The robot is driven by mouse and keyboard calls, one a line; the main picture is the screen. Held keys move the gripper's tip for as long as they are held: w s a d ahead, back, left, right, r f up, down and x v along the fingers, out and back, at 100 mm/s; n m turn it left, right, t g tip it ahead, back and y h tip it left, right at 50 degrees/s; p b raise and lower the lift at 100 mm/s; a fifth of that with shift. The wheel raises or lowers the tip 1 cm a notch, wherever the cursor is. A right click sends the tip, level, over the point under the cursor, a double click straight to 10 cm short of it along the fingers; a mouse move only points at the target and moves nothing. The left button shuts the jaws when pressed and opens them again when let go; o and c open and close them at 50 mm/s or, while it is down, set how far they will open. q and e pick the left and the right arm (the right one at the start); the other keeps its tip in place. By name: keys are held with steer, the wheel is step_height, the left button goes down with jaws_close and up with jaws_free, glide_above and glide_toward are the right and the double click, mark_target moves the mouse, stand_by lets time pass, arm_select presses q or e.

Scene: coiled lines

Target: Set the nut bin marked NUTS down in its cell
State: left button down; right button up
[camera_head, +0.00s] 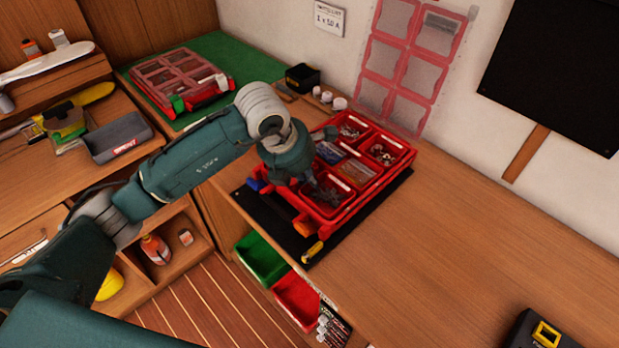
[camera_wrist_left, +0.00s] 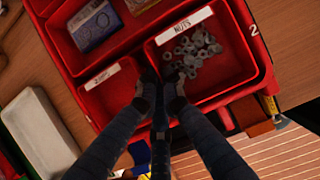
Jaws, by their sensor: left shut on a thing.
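The red nut bin (camera_wrist_left: 232,78) with a white NUTS label and several grey nuts inside shows in the left wrist view. My left gripper (camera_wrist_left: 160,84) is shut on the bin's wall beside the label. In the head view, my left gripper (camera_head: 326,194) reaches down over the front part of the red case (camera_head: 384,179), and its fingers partly cover the bin. The bin lies within the outline of the case's front cell. I cannot tell whether it rests on the cell floor or is slightly raised. My right gripper is not in view.
The case stands on a black mat (camera_head: 342,232) on the wooden bench. Other bins hold parts behind the nut bin. A yellow-handled tool (camera_head: 312,252) lies on the mat's front edge. Green (camera_head: 262,260) and red (camera_head: 297,300) trays hang below. The bench to the right is mostly clear.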

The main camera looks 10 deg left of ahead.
arm_select(q)
steer(key=shift+f, duration=0.2)
steer(key=c, duration=1.8)
jaws_free()
steer(key=shift+c, duration=0.2)
steer(key=v, duration=1.2)
